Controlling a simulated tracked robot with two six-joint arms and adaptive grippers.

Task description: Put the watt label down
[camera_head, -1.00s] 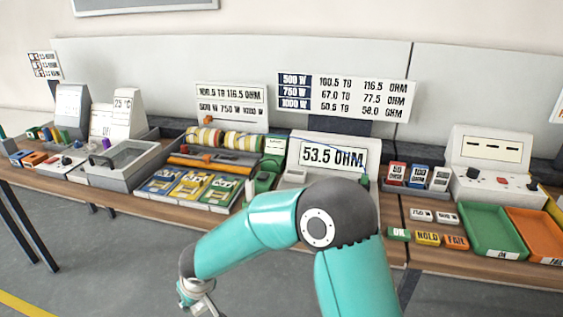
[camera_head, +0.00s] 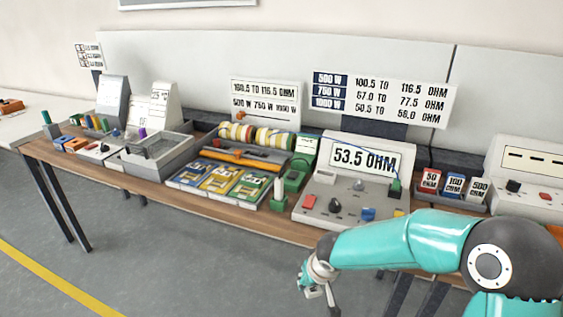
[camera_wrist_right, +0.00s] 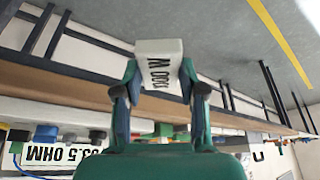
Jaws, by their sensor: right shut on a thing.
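The watt label (camera_wrist_right: 160,62) is a small white block reading "1000 W"; it appears upside down in the right wrist view. My right gripper (camera_wrist_right: 160,82) is shut on it, with one dark green finger on each side. The label is held in the air, with grey floor behind it. In the head view my right gripper (camera_head: 320,284) hangs in front of the bench's front edge, below the meter reading 53.5 OHM (camera_head: 360,158). The label cannot be made out there. My left gripper is not in view.
The wooden bench (camera_head: 150,187) carries blue, yellow and green cards (camera_head: 220,180), a grey bin (camera_head: 155,165) and wire spools (camera_head: 255,135). Red, blue and grey ohm blocks (camera_head: 454,184) stand right of the meter. A chart (camera_head: 385,98) hangs behind. Floor in front is clear.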

